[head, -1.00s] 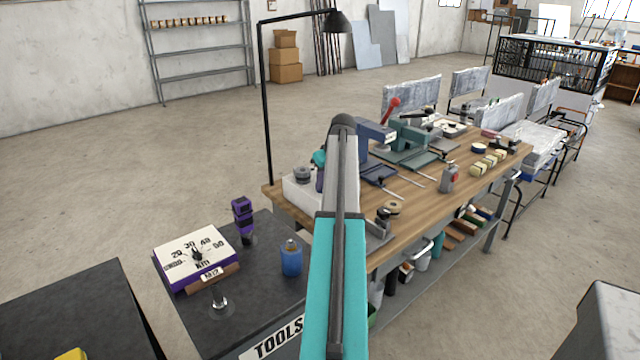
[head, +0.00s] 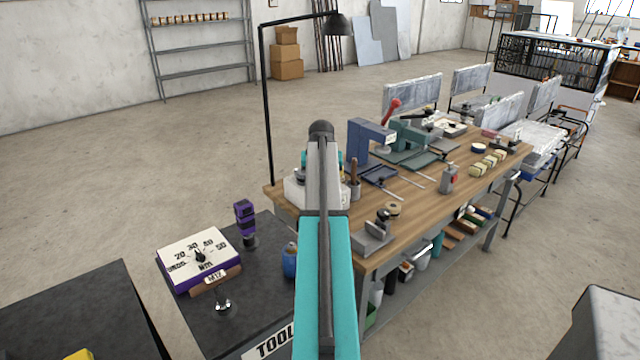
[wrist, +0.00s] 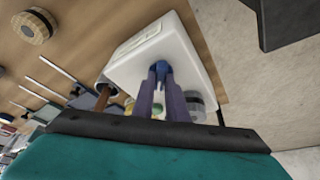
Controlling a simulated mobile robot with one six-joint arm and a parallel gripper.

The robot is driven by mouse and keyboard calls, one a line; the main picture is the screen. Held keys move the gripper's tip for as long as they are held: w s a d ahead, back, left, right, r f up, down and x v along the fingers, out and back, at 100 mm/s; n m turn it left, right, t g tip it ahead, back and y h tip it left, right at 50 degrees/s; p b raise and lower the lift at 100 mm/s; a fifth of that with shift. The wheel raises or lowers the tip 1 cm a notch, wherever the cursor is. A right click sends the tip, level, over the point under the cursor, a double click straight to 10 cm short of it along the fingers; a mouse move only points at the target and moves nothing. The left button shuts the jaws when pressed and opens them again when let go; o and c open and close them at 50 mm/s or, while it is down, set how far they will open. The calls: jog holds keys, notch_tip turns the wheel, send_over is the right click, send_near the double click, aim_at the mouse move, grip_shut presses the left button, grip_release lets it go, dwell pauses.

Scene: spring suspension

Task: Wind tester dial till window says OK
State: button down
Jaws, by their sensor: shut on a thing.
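The tester looks to be the white box (head: 299,193) at the near left end of the workbench, partly hidden by my arm in the head view. In the wrist view the white box (wrist: 195,65) fills the middle, with a pale outlined panel (wrist: 138,40) on one face that may be its window; no wording can be read. My gripper (wrist: 161,72) has its two grey-purple fingers closed together at the box, shut on a small blue part (wrist: 160,68) that appears to be the dial. A grey round part (wrist: 194,103) shows beside the fingers. In the head view my arm hides the fingertips.
A dark tool cart stands at front left, with a purple-sided dial board (head: 199,255), a purple tool (head: 244,220) and a blue cup (head: 290,262).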

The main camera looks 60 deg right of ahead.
jog(key=m+g, duration=0.1)
jog(key=m, duration=0.1)
jog(key=w+m+g, duration=0.1)
jog(key=m, duration=0.2)
jog(key=shift+w+a+p, duration=0.15)
jog(key=shift+p, duration=0.25)
jog(key=m+g, duration=0.1)
jog(key=m, duration=0.1)
jog(key=m+g, duration=0.1)
jog(key=m, duration=0.2)
jog(key=shift+w+r, duration=0.1)
jog(key=shift+w, duration=0.05)
jog(key=shift+m, duration=0.3)
jog(key=c, duration=1.8)
grip_release()
jog(key=shift+o, duration=0.2)
jog(key=shift+s, duration=0.2)
